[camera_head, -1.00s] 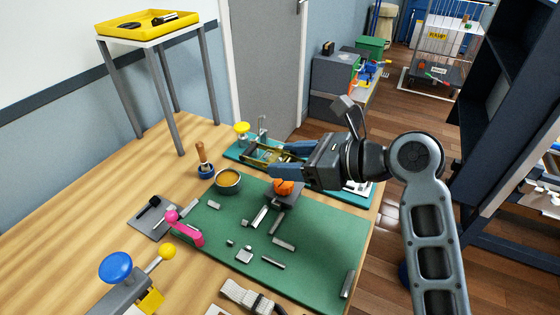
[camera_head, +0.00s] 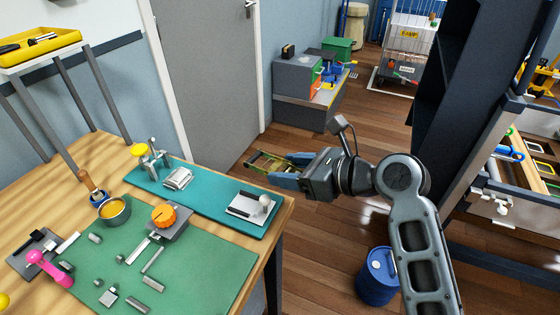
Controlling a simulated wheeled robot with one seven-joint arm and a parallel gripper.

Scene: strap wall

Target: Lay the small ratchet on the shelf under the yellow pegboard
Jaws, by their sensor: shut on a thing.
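My gripper (camera_head: 288,170), with blue fingers, is shut on the small ratchet (camera_head: 264,160), a brassy, open-framed piece, in the head view. The ratchet sticks out to the left of the fingertips. It is held in the air past the bench's right end, with wood floor behind it. The fingers hide part of it. I cannot make out a yellow pegboard or the shelf under it in this view.
The bench has a green mat (camera_head: 205,262) with loose metal parts and a teal mat (camera_head: 205,203) with fittings. A blue drum (camera_head: 377,282) stands on the floor below my arm. A dark rack (camera_head: 463,95) and a workbench (camera_head: 490,200) are at right. Floor between is clear.

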